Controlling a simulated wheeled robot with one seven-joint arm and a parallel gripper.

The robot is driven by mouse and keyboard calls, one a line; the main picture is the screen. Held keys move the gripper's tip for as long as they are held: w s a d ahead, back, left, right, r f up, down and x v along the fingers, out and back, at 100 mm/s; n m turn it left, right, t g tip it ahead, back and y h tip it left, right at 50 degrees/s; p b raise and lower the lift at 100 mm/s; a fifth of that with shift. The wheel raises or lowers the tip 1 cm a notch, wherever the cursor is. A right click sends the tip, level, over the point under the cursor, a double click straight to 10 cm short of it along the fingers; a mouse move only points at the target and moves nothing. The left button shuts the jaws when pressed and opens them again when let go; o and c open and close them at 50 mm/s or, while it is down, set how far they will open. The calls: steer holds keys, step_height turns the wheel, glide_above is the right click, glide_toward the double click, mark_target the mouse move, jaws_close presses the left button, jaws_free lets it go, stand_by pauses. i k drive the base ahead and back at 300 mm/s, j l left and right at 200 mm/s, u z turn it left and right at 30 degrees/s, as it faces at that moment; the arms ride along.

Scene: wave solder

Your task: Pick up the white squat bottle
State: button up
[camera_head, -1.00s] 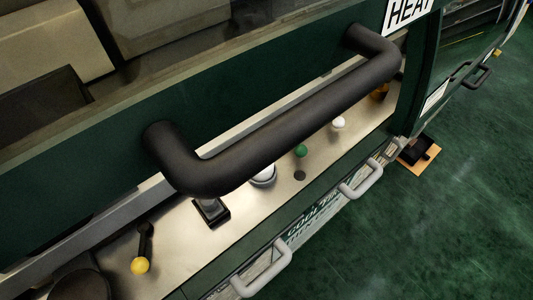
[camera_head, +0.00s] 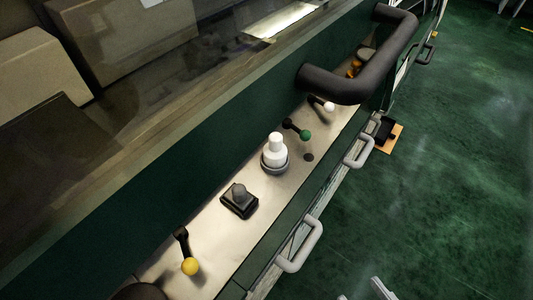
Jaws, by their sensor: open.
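The white squat bottle (camera_head: 275,143) stands upright on the narrow metal ledge of the green machine, near the middle of the view. It has a wide body and a narrower top. Its lower part is in or behind a grey ring, and I cannot tell which. My gripper (camera_head: 363,293) just enters at the bottom edge, right of centre. Two pale fingertips show apart with nothing seen between them, and the rest is cut off. It is well below and right of the bottle in the picture, over the green floor.
A black block with a grey knob (camera_head: 239,200) and a yellow-ball lever (camera_head: 189,266) are left of the bottle. Green-knob (camera_head: 305,135) and white-knob (camera_head: 328,106) levers are right. A thick black handle (camera_head: 365,80) arches above the ledge. Grey drawer handles (camera_head: 302,246) project in front.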

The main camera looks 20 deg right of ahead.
mark_target(275, 152)
steer(key=i+l, duration=0.1)
steer(key=l, duration=0.3)
steer(key=i+l, duration=0.15)
steer(key=l, duration=0.2)
steer(key=i+l+u, duration=0.1)
steer(key=l, duration=0.3)
steer(key=i+l, duration=0.1)
steer(key=l, duration=0.3)
steer(key=l+u, duration=0.1)
steer(key=u, duration=1.3)
steer(key=i+l, duration=0.05)
